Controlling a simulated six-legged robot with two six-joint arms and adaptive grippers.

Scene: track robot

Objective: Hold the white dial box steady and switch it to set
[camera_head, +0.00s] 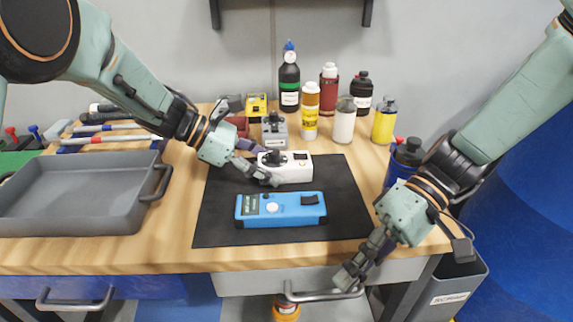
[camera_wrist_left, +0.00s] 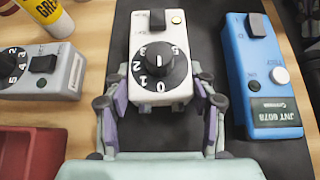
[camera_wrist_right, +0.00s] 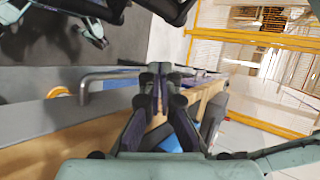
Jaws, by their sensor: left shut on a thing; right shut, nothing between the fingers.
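The white dial box (camera_head: 294,167) lies on the black mat (camera_head: 221,218). In the left wrist view the white dial box (camera_wrist_left: 174,38) shows a black knob (camera_wrist_left: 158,66) with numbers around it, a black switch and a small yellowish button. My left gripper (camera_head: 266,172) is shut on the box's near end, one finger on each side, as the left wrist view (camera_wrist_left: 161,103) shows. My right gripper (camera_head: 347,279) is shut and empty, in front of the table's front edge, low and apart from the box. Its closed fingers fill the middle of the right wrist view (camera_wrist_right: 159,80).
A blue meter (camera_head: 281,210) lies in front of the white box. A grey dial box (camera_head: 274,131) and several bottles stand behind. A grey tray (camera_head: 75,200) is at left. A blue can (camera_head: 401,165) stands by the right edge. A drawer handle (camera_head: 322,296) juts out below.

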